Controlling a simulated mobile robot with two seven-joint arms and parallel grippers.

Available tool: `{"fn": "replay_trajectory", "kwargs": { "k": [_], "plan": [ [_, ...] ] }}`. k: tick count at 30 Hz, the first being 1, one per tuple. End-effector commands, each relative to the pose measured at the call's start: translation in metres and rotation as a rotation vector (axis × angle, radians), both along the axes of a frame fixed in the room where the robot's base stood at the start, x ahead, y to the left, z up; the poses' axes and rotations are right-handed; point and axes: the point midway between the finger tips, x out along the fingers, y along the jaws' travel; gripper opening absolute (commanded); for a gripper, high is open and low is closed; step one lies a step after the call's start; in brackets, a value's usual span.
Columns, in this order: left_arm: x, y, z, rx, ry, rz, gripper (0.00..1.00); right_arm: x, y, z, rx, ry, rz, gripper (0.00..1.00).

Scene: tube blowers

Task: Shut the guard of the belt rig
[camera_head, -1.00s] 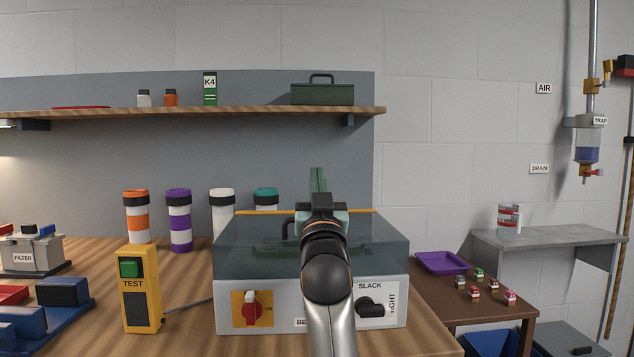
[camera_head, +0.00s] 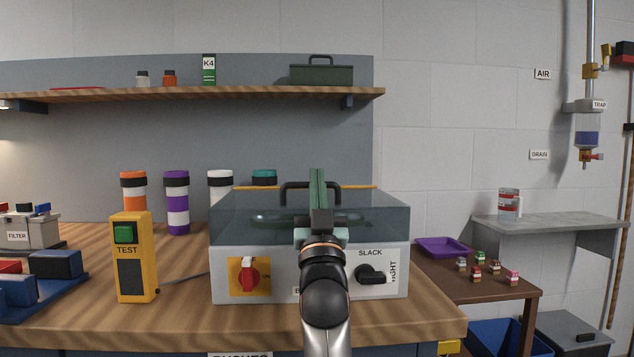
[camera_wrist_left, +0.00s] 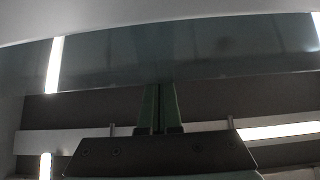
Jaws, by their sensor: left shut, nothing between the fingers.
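The belt rig (camera_head: 330,280) stands on the workbench as a pale box with a red switch and a SLACK knob on its front. Its guard (camera_head: 375,222) is a see-through dark-tinted cover with a black arched handle (camera_head: 295,185). The guard lies over the box and looks down; I cannot tell whether it sits fully flush. My left gripper (camera_head: 317,172) is shut and empty. Its green fingers overlap the handle's right part; contact is unclear. In the left wrist view, the fingertips (camera_wrist_left: 158,88) reach in front of a grey see-through panel. My right gripper is out of view.
A yellow TEST box (camera_head: 133,280) stands left of the rig, and several striped canisters (camera_head: 177,210) stand behind it. A shelf (camera_head: 200,94) runs above. At the right are a low brown table with a purple tray (camera_head: 440,240) and a grey ledge (camera_head: 550,222).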

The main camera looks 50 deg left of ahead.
Motion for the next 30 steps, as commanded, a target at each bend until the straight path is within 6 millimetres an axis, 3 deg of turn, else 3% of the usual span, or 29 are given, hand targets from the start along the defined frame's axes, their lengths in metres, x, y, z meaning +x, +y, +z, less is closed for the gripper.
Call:
{"fn": "replay_trajectory", "kwargs": {
  "k": [7,22,26,30],
  "plan": [
    [-0.001,-0.001,-0.014,-0.001,0.001,0.0,0.0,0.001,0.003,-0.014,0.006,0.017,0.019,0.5],
    [0.0,0.0,-0.017,-0.006,0.008,0.0,0.0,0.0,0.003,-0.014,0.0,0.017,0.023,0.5],
    [0.001,0.0,-0.012,-0.007,0.009,0.0,0.0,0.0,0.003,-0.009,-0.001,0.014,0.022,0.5],
    [0.003,0.002,0.005,-0.005,0.005,-0.001,0.0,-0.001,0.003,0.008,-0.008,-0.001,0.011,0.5]
  ]
}}
